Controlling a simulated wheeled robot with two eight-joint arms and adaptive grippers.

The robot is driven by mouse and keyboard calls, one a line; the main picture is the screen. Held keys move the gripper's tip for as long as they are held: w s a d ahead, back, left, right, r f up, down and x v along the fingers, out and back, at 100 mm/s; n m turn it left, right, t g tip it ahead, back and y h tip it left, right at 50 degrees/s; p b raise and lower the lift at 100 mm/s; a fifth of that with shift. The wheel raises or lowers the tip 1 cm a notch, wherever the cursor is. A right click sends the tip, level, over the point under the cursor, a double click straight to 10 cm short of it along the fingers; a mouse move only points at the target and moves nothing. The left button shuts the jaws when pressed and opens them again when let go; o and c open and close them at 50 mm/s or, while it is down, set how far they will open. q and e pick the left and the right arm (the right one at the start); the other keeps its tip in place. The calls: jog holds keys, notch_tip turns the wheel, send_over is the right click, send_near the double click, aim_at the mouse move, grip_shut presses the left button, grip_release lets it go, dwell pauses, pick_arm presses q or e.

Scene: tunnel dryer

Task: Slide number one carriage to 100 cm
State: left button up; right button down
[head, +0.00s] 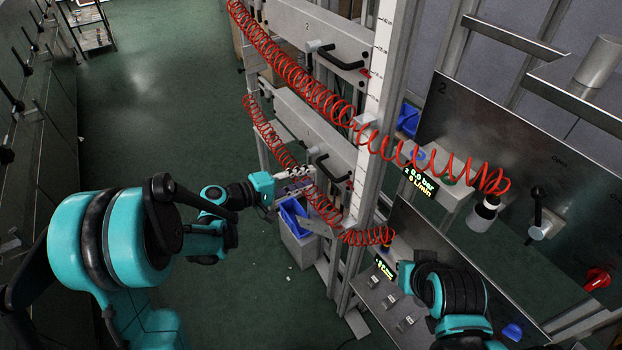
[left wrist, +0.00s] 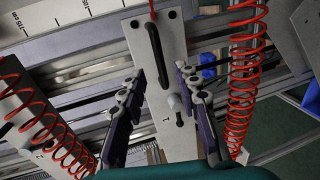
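The number one carriage is a grey plate marked 1 (head: 290,118) on the upright frame in the head view, below a similar plate marked 2. A black bar handle (head: 334,166) is on its right part. In the left wrist view the plate (left wrist: 150,128) carries the black handle (left wrist: 158,55) and a small lever knob (left wrist: 175,102). My left gripper (head: 305,178) is in front of the lower plate. In the wrist view its fingers (left wrist: 160,76) are apart, one on each side of the plate and handle; contact cannot be told.
A white scale (head: 374,95) runs up the frame; a 115 cm mark shows in the wrist view. Red coiled hoses (head: 310,85) hang across the frame. The number 2 plate (head: 310,30) is above. A control panel (head: 500,175) stands right. Green floor at left is clear.

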aim_at(326, 170)
pick_arm(q)
jog(key=b+x, duration=0.2)
jog(key=x, duration=0.5)
jog(key=shift+w+d, duration=0.25)
jog(key=shift+d, duration=0.05)
grip_shut()
